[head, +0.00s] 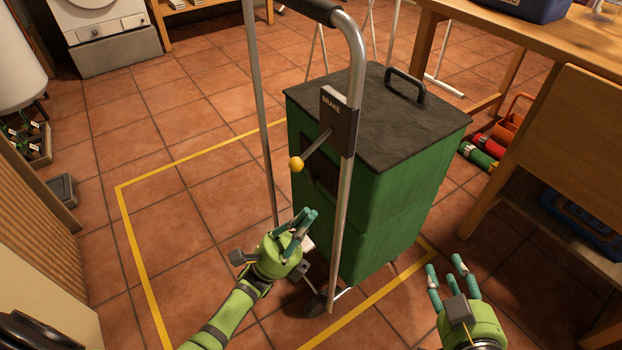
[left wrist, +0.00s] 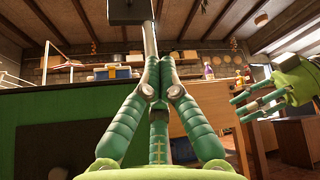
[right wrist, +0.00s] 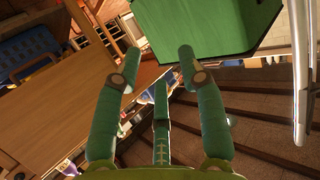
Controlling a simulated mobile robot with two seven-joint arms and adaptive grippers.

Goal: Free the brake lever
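The brake lever (head: 317,144) is a short metal rod with a yellow knob (head: 296,165). It slants down and left from a dark block marked BRAKE (head: 339,120) on the cart's metal rail. My left gripper (head: 307,216) is below the knob, left of the rail and apart from the lever. Its fingers are drawn together with nothing seen between them. The left wrist view shows these fingertips (left wrist: 158,62) close together, with the rail (left wrist: 149,38) and the dark block (left wrist: 129,10) beyond. My right gripper (head: 447,266) is open and empty, low at the right.
The green cart box (head: 390,195) with a black lid stands behind the rail. Yellow floor lines (head: 150,285) surround the cart. A wooden table (head: 500,25) and wooden panel (head: 545,150) stand at the right. Red and green cylinders (head: 482,150) lie beneath. Floor at the left is clear.

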